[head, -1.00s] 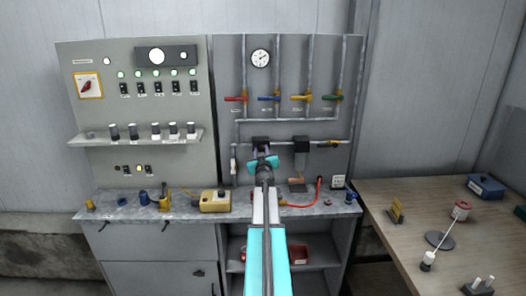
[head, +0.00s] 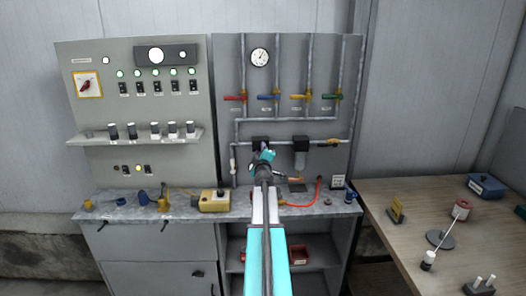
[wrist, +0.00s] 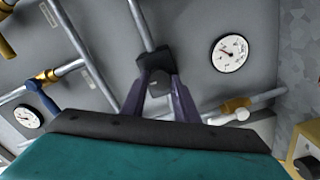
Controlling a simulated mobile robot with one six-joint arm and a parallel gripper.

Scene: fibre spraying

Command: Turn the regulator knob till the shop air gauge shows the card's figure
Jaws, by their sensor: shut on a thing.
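My gripper (head: 264,152) is at the pipe panel, in front of a dark regulator block (head: 260,141). In the wrist view, its two purple fingers (wrist: 160,88) are closed around the dark regulator knob (wrist: 160,80), which is partly hidden between them. A round white gauge (head: 260,57) hangs high on the panel in the head view. The wrist view shows one white gauge (wrist: 230,53) right of the knob and another (wrist: 28,118) at lower left. Their figures are too small to read. A small white card (head: 338,182) stands at the panel's lower right; its writing is illegible.
Red, blue, yellow and green valve handles (head: 268,97) line the pipes above. A filter bowl (head: 301,158) hangs just right of my gripper. The grey bench (head: 130,212) below holds a yellow box (head: 214,201). A wooden table (head: 400,245) stands at right.

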